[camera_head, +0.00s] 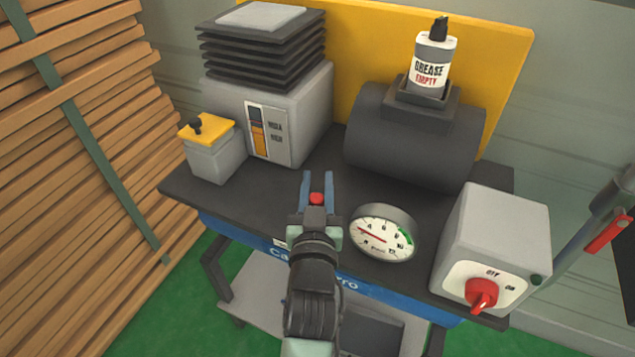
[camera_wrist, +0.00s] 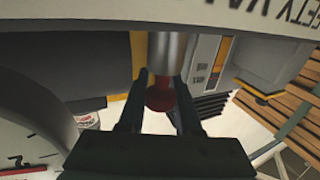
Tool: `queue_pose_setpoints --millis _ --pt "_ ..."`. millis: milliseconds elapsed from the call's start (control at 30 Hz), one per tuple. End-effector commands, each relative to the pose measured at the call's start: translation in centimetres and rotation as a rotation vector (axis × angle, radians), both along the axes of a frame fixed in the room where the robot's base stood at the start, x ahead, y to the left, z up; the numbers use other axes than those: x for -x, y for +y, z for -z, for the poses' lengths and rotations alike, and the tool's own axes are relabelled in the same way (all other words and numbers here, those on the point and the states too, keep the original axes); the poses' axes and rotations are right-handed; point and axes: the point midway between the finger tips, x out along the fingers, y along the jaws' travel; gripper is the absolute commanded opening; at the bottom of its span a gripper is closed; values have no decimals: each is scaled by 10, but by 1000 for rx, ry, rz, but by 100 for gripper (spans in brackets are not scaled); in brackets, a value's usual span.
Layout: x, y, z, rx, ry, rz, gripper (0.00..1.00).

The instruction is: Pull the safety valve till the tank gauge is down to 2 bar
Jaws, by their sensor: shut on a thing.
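The red knob of the safety valve (camera_head: 317,198) sits between the two blue fingers of my gripper (camera_head: 318,186) in the head view. In the wrist view the round red knob (camera_wrist: 159,95) is between the dark fingers, below a silver stem (camera_wrist: 168,52); my gripper (camera_wrist: 163,88) is shut on it. The tank gauge (camera_head: 384,233) is right of my gripper, with a white face, a green band at its right and a red needle pointing left and slightly up. Its numbers are too small to read surely. Part of the gauge (camera_wrist: 25,140) shows in the wrist view.
A dark tank (camera_head: 412,140) with a grease bottle (camera_head: 432,62) stands behind. A grey switch box (camera_head: 495,240) with a red knob is at right. A finned grey unit (camera_head: 270,90) and small yellow-topped box (camera_head: 212,148) are at left. Stacked planks (camera_head: 60,200) fill the left side.

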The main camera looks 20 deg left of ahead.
Motion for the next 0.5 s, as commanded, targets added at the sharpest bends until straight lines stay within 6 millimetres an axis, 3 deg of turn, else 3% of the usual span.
queue_pose_setpoints --millis 267,500 --pt "0 0 0 0 1 0 0" --pt "0 0 -18 0 0 0 0"
